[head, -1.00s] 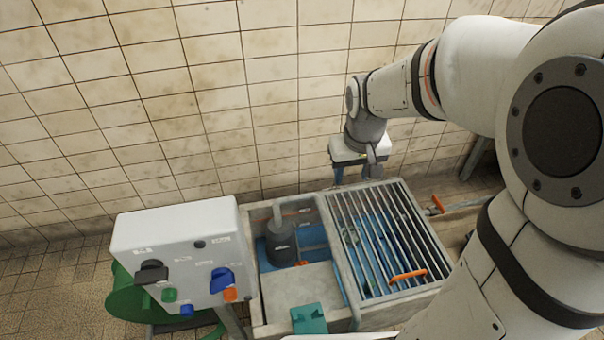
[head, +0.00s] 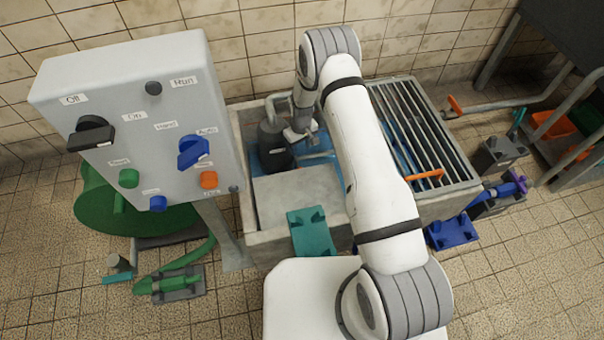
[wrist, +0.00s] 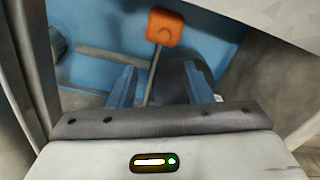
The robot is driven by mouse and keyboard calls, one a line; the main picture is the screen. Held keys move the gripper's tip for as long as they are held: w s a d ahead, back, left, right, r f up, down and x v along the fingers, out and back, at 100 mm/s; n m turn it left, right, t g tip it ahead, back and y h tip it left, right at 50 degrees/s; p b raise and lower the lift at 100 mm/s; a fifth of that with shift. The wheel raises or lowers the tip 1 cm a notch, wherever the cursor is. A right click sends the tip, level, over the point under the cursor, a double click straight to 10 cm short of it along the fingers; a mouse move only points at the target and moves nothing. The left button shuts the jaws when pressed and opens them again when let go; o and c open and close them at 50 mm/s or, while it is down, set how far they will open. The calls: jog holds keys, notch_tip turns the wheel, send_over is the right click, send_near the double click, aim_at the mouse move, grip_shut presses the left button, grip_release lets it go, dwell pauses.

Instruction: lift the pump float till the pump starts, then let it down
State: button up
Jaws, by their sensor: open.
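The pump float is an orange block (wrist: 165,26) on a thin grey rod, at the top of the wrist view. My gripper (wrist: 160,82) has its two blue fingers apart, and the rod passes through the gap between them in the picture. The float lies beyond the fingertips; I cannot tell whether anything touches. In the head view my gripper (head: 302,136) is down in the open left part of the pit, beside the dark grey pump (head: 274,147). The float is not visible there. The Run lamp (head: 154,88) on the control box looks dark.
The grey control box (head: 140,110) stands left of the concrete pit (head: 252,225). A cover slab (head: 300,198) with a teal block (head: 311,232) lies in front of my gripper. A grating (head: 420,130) with an orange handle covers the right side.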

aim_at(300, 167)
jog(key=f+b, duration=0.1)
jog(key=f, duration=0.3)
jog(key=f+b, duration=0.1)
jog(key=f, duration=0.3)
jog(key=f+b, duration=0.1)
jog(key=f, duration=0.3)
jog(key=shift+s+a+f, duration=0.25)
jog(key=shift+f, duration=0.1)
grip_shut()
